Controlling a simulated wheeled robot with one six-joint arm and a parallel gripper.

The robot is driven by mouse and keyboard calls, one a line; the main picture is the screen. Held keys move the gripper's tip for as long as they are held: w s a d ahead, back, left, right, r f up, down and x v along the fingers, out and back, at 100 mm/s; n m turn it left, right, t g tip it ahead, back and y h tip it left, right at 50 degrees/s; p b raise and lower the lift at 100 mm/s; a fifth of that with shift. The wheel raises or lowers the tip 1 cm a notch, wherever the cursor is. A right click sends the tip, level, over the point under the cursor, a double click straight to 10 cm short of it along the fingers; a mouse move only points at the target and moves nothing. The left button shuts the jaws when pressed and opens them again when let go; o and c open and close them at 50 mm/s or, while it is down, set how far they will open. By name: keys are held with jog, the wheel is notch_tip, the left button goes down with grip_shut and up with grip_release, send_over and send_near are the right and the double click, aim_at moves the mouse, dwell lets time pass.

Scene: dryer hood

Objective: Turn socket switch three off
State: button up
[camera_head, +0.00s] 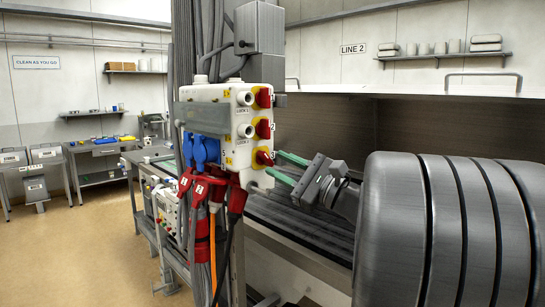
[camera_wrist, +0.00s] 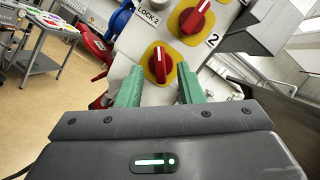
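The white socket box (camera_head: 229,125) on the column carries three red rotary switches on yellow plates. Switch three (camera_head: 264,157) is the lowest; it also shows in the wrist view (camera_wrist: 158,63), its handle running up the picture with a white mark near the top. Switch two (camera_wrist: 195,18) sits up and right of it there, its handle slanted differently. My gripper (camera_head: 274,162) has green fingers, spread apart, one on either side of switch three in the wrist view (camera_wrist: 160,72). I see gaps between fingers and handle; contact is not evident.
Blue sockets (camera_head: 201,150) and red plugs (camera_head: 209,190) with hanging cables are on the box's left side. Switch one (camera_head: 263,97) is at the top. A grey box (camera_head: 259,30) is above. A slatted bench (camera_head: 300,225) lies below my arm.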

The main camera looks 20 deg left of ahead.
aim_at(269, 160)
jog(key=shift+p+x, duration=0.3)
jog(key=shift+x, duration=1.25)
grip_shut()
